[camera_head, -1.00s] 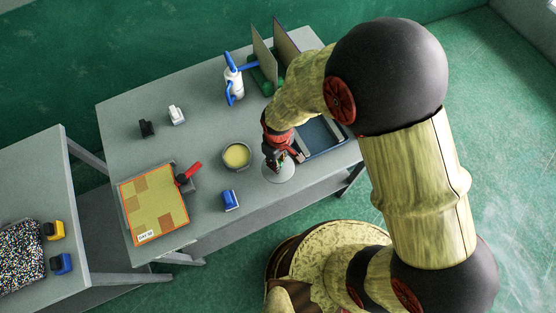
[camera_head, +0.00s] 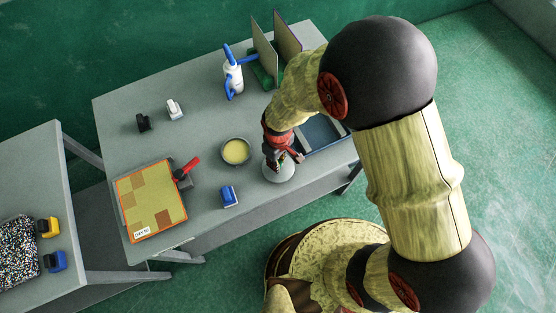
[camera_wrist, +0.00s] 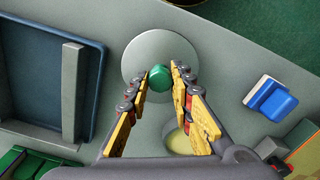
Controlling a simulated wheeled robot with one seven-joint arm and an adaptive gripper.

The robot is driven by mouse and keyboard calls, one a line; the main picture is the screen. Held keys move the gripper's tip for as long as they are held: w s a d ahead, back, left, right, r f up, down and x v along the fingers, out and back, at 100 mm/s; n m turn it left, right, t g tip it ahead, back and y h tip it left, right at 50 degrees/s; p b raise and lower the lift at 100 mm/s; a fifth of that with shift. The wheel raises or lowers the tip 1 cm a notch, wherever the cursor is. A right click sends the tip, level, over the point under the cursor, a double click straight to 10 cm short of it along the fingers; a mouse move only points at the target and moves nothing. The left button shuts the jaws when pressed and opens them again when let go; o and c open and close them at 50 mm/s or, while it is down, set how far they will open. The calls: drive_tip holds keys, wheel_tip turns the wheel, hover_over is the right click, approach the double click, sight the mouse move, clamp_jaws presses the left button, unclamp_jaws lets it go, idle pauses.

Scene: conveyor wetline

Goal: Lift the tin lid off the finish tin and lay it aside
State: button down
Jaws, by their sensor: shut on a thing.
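The tin lid is a round grey disc with a green knob (camera_wrist: 158,78); the disc (camera_wrist: 148,48) shows most fully in the wrist view. My gripper (camera_wrist: 155,84) has its two fingers on either side of the knob and is shut on it. In the head view, my gripper (camera_head: 277,160) points down and partly covers the lid (camera_head: 282,175), near the table's front edge. I cannot tell whether the lid touches the table. The finish tin (camera_head: 223,159) stands uncovered to the left, with pale yellow contents visible.
A dark blue tray (camera_head: 322,132) lies right of my gripper. A blue block (camera_head: 229,196) sits near the front edge. A patterned board (camera_head: 152,200) and red-handled tool (camera_head: 187,167) lie left. A white-and-blue bottle (camera_head: 233,78) and upright panels (camera_head: 265,45) stand behind.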

drive_tip(key=shift+f+b, duration=0.4)
drive_tip(key=shift+f, duration=0.15)
drive_tip(key=c, duration=1.6)
unclamp_jaws()
drive_tip(key=shift+o, duration=0.6)
wheel_tip(320, 180, up, 12)
